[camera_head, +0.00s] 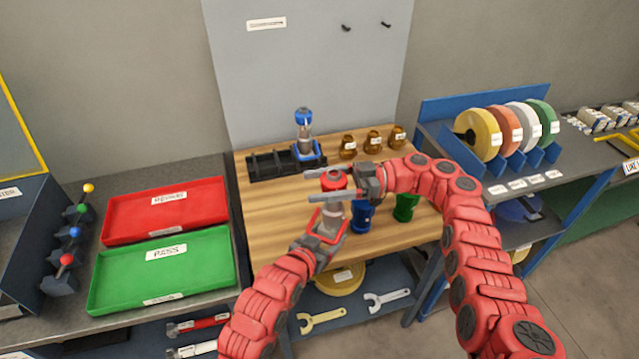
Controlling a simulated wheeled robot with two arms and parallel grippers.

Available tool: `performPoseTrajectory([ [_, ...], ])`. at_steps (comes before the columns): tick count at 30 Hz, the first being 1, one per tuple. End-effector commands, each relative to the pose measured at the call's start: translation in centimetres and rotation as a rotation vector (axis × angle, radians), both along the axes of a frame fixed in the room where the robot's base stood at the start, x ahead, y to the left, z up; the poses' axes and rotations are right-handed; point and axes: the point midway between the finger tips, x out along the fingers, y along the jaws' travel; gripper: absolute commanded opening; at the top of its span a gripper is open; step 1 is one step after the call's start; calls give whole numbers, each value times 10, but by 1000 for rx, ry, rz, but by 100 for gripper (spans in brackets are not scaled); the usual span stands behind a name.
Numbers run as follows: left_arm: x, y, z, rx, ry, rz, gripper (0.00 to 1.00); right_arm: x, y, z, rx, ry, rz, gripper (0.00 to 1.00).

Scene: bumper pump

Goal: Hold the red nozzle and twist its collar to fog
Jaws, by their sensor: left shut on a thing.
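The red nozzle (332,181) stands roughly upright above the front middle of the wooden bench, with a red top and a grey body. My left gripper (327,226) is shut on its lower part, which the fingers partly hide. My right gripper (309,185) comes from the right, with its two long fingers apart, one on the far side and one on the near side of the red top. Whether either finger touches it cannot be made out. The collar's markings are too small to read.
A blue-topped nozzle (304,119) stands in a black rack (266,165) at the back. Several amber jars (372,140) are beside it. A blue cup (361,216) and a green cup (405,208) stand near the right arm. Red (130,226) and green (120,290) trays lie left.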

Motion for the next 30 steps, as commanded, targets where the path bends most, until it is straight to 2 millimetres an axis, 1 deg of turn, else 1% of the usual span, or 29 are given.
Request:
performPoseTrajectory([
  [1,0,0,1,-1,-2,0,0,0,0,1,1,-1,-1,87],
  [3,0,0,0,0,0,0,0,0,0,1,1,-2,-1,99],
  [11,0,0,-1,2,4,0,0,0,0,2,2,-4,-1,99],
  [14,0,0,-2,2,4,0,0,1,0,5,2,-6,-1,99],
  [17,0,0,-2,1,5,0,0,1,0,17,2,-8,-2,99],
  [24,0,0,-2,2,6,0,0,1,-1,63,1,-10,-2,99],
  [27,-1,0,-2,2,6,0,0,1,0,80,2,-6,-1,99],
  [30,-1,0,-2,2,6,0,0,1,0,91,2,-3,-2,99],
])
